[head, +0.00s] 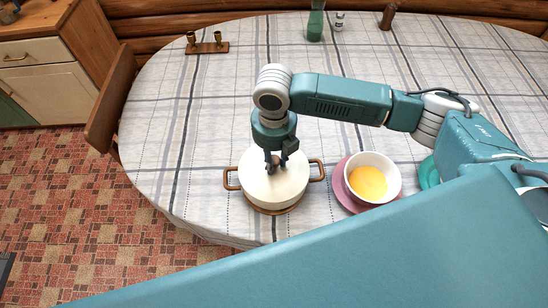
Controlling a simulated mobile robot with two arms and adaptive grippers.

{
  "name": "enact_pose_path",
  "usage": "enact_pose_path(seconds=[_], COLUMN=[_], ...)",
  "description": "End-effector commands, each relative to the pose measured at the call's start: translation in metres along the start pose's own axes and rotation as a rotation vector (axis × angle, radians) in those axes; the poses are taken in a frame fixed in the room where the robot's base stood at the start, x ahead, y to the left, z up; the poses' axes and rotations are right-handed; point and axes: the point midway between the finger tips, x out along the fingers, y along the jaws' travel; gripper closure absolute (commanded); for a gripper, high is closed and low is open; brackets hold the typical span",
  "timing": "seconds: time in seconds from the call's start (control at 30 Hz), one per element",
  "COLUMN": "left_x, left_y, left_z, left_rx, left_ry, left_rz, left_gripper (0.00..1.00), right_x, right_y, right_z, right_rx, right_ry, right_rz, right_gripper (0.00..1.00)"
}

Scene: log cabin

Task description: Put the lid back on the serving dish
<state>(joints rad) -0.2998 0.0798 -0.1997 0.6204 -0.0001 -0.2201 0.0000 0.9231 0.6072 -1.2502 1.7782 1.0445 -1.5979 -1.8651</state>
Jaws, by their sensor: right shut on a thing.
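The serving dish (276,209) stands near the front edge of the table, with a brown handle on each side. The round cream lid (256,186) is over the dish and hides its opening. From this angle I cannot tell whether the lid rests on the rim or is slightly above it. My right gripper (274,168) points down from above and is shut on the lid at its top middle. The fingers hide the part they grip. My left gripper is not in view.
A white bowl (387,167) with yellow contents sits on a pink plate (341,189) right of the dish. The tablecloth (180,130) left of the dish is clear. A chair (110,105) stands left.

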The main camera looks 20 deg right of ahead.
Motion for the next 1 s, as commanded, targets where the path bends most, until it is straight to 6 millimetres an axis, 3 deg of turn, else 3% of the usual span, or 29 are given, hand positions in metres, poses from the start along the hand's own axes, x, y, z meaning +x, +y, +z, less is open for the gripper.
enact_pose_path(seconds=[0.43, 0.47, 0.57, 0.77, 0.9, 1.0], left_x=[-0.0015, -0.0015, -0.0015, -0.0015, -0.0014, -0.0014], left_y=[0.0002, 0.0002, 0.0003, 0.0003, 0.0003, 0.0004], left_z=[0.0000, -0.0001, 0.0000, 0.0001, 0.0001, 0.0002], left_rx=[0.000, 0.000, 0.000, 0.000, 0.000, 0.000], left_ry=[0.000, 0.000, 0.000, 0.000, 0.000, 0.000], left_rz=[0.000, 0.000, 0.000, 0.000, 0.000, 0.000], left_gripper=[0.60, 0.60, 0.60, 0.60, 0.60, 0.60], right_x=[0.0001, 0.0001, 0.0001, 0.0001, 0.0005, 0.0005], right_y=[0.0002, 0.0001, 0.0001, 0.0001, -0.0001, -0.0001], right_z=[0.0000, 0.0001, 0.0000, -0.0001, -0.0003, -0.0002], right_rx=[0.000, 0.000, 0.000, 0.000, 0.000, 0.000], right_ry=[0.000, 0.000, 0.000, 0.000, 0.001, 0.001], right_rz=[0.000, 0.000, 0.000, 0.000, -0.001, -0.001], right_gripper=[1.00, 0.72, 0.52, 0.52, 0.33, 0.33])
